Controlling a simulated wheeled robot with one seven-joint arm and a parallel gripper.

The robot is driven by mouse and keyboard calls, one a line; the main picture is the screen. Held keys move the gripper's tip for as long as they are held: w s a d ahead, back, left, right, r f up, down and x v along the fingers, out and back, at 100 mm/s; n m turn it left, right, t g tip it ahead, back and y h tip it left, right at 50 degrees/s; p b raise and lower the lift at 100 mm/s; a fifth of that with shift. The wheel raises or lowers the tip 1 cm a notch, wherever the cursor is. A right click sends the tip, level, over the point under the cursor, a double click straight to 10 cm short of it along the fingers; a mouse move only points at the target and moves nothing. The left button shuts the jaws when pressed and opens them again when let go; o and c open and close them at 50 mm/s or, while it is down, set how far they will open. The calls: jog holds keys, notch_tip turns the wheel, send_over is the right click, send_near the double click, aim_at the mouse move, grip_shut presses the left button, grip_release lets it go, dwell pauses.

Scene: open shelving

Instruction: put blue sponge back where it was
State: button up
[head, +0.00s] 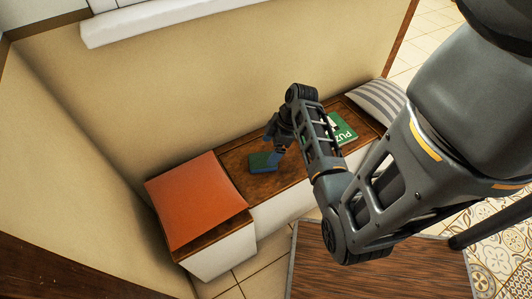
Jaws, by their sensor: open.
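The blue sponge (263,162), with a greenish top, lies on the brown wooden top of the low bench (235,158), to the right of an orange cushion. My gripper (273,147) points down just above and behind the sponge's right end. Its jaws are open and small in the picture. I cannot tell whether a finger touches the sponge. My arm hides part of the bench to the right.
The orange cushion (195,200) covers the bench's left end. A green puzzle box (344,132) and a grey striped cushion (378,100) are on the right part. A beige wall (200,90) stands behind. A dark wooden table (370,262) is in front.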

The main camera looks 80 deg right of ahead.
jog(key=a+v, duration=0.1)
jog(key=v, duration=0.5)
jog(key=w+a+m+t+h, duration=0.2)
jog(key=a+h, duration=0.2)
jog(key=a, duration=1.3)
jog(key=s+a+r+t+y, duration=0.1)
jog(key=s+a+r+t, duration=0.2)
jog(key=a+r, duration=0.5)
jog(key=s+a+r+m+t+y, duration=0.1)
jog(key=s+a+r+t, duration=0.3)
jog(key=r, duration=1.1)
jog(key=a+t, duration=0.1)
jog(key=a, duration=0.2)
jog(key=shift+s+a+m+t+y+p, duration=0.3)
jog(key=shift+a+t+p, duration=0.1)
